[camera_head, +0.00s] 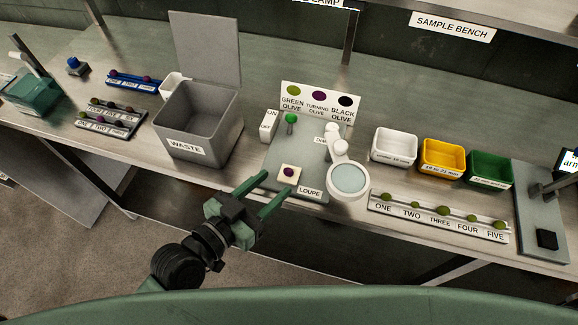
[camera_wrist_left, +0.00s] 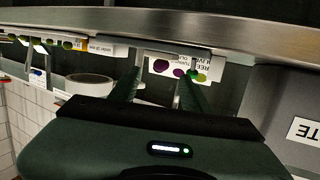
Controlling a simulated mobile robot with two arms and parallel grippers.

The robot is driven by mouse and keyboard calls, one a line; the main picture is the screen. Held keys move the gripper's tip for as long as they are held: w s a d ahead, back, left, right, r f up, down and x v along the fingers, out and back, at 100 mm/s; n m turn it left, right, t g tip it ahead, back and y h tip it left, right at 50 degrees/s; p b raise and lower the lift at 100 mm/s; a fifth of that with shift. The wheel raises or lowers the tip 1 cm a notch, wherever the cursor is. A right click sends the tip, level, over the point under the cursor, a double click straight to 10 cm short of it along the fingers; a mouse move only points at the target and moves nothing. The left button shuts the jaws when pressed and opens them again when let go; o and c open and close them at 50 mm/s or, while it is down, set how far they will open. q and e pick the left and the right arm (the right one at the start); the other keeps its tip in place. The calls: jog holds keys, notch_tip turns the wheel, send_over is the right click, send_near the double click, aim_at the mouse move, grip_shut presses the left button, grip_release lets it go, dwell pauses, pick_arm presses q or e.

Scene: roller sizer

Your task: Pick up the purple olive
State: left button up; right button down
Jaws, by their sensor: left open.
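A dark purple olive (camera_head: 289,172) sits on a small white block on the grey loupe plate (camera_head: 285,148), just behind the LOUPE label. My left gripper (camera_head: 277,180) is open and empty, with its two green fingers pointing at the block from the front left. The fingertips are close to the block, at the bench's front edge. In the left wrist view the two fingers (camera_wrist_left: 158,82) are spread apart below the bench edge in the picture. My right gripper is not in view.
A round magnifier (camera_head: 348,179) stands right of the block, and a grey WASTE bin (camera_head: 198,124) stands left. Several green olives lie on a numbered rack (camera_head: 439,216). White (camera_head: 394,147), yellow (camera_head: 442,157) and green (camera_head: 490,168) trays stand behind it. More olives lie on racks (camera_head: 109,119) at left.

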aim_at(287, 172)
pick_arm(q)
jog(key=x, duration=0.4)
jog(key=shift+w+p, duration=0.15)
jog(key=shift+p, duration=0.25)
jog(key=shift+f, duration=0.1)
jog(key=shift+c, duration=1.2)
jog(key=c, duration=0.6)
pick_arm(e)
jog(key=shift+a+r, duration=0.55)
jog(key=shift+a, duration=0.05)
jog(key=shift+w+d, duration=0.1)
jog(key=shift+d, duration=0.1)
